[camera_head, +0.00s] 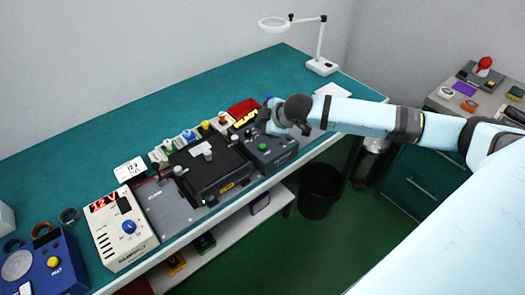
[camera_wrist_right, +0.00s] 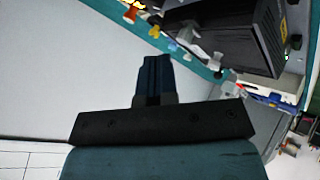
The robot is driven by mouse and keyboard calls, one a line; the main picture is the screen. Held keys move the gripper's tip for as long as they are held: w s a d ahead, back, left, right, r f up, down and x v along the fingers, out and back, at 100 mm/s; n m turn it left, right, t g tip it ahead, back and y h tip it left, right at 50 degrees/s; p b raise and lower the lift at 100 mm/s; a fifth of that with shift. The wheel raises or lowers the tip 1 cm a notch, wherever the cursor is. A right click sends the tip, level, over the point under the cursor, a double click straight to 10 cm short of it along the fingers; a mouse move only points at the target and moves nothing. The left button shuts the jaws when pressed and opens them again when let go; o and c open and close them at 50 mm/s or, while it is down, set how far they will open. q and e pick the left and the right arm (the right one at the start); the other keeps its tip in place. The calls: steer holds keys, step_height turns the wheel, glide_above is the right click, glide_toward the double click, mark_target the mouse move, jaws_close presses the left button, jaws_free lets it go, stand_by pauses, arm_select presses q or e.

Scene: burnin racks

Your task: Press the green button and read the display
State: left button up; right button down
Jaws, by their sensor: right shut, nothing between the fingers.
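A green button (camera_head: 263,147) sits on the top of a dark grey box (camera_head: 280,157) at the right end of the row of equipment on the bench. My right gripper (camera_head: 271,126) is just above the back of this box, behind the button and apart from it as far as I can tell. In the right wrist view its fingers (camera_wrist_right: 155,78) are together with nothing between them. A lit red display (camera_head: 103,203) on a cream power supply (camera_head: 122,232) seems to read 12 V. Any display on the dark box is hidden or too small to tell. My left gripper is not in view.
A black fixture (camera_head: 209,170) stands left of the dark box, with several coloured knobs behind it. A red bin (camera_head: 243,108) and a magnifier lamp (camera_head: 321,66) are farther back. A blue device (camera_head: 50,265) is at the near left.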

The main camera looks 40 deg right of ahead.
mark_target(262, 147)
step_height(262, 147, down, 4)
steer(key=b, duration=0.3)
steer(key=shift+f, duration=0.85)
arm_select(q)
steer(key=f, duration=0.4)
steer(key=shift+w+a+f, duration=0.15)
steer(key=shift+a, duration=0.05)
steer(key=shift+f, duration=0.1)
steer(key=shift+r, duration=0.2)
arm_select(e)
steer(key=shift+f, duration=0.15)
steer(key=shift+f, duration=0.25)
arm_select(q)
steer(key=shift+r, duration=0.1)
